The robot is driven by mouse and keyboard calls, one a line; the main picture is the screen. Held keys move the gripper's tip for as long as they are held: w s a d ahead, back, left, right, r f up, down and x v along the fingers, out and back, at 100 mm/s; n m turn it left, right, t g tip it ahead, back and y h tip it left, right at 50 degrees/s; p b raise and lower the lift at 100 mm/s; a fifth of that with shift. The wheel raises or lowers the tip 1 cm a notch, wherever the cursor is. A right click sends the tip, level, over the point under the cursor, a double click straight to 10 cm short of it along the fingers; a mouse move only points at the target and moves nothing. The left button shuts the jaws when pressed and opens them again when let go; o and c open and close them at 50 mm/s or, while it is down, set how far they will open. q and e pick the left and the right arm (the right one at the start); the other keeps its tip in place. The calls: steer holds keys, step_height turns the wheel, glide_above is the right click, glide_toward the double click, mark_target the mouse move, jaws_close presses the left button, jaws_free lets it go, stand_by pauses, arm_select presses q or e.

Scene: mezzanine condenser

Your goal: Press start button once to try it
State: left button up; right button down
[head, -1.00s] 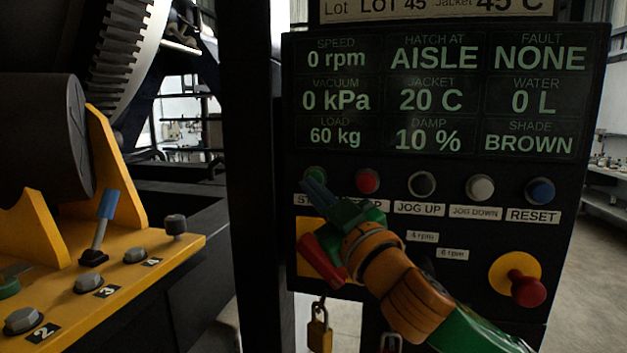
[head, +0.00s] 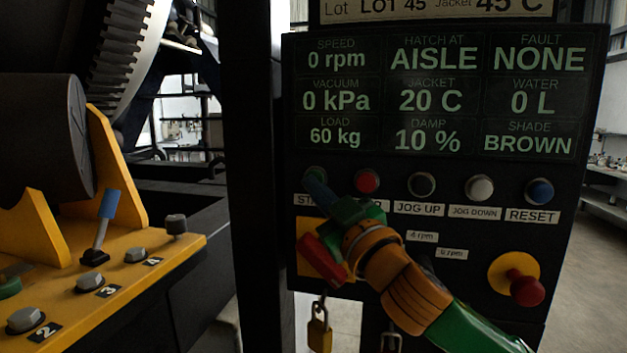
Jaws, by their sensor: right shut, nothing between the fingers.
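The start button (head: 316,173) is green and sits at the left end of the button row on the black control panel (head: 450,265). Its label, starting "ST", is partly covered by my gripper. My right gripper (head: 314,183) is shut and empty, its blue fingertips at the lower edge of the start button. They overlap the button in the picture; I cannot tell whether they touch it. The display (head: 436,95) reads speed 0 rpm, fault NONE, hatch at AISLE. My left gripper is not in view.
Right of the start button are a red button (head: 367,181), a black jog up button (head: 422,185), a white jog down button (head: 480,187) and a blue reset button (head: 539,191). A red mushroom knob (head: 527,288) and a padlock (head: 319,330) are lower. A yellow bracket (head: 150,262) with a blue-handled lever stands left.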

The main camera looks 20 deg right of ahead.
steer(key=shift+s+a, duration=0.1)
stand_by(0.3)
steer(key=shift+s+a+f, duration=0.1)
steer(key=shift+s+a, duration=0.2)
steer(key=shift+s, duration=0.2)
steer(key=s+a, duration=0.1)
steer(key=s, duration=0.1)
steer(key=s+a, duration=0.2)
steer(key=shift+s, duration=0.1)
steer(key=shift+d, duration=0.1)
stand_by(0.8)
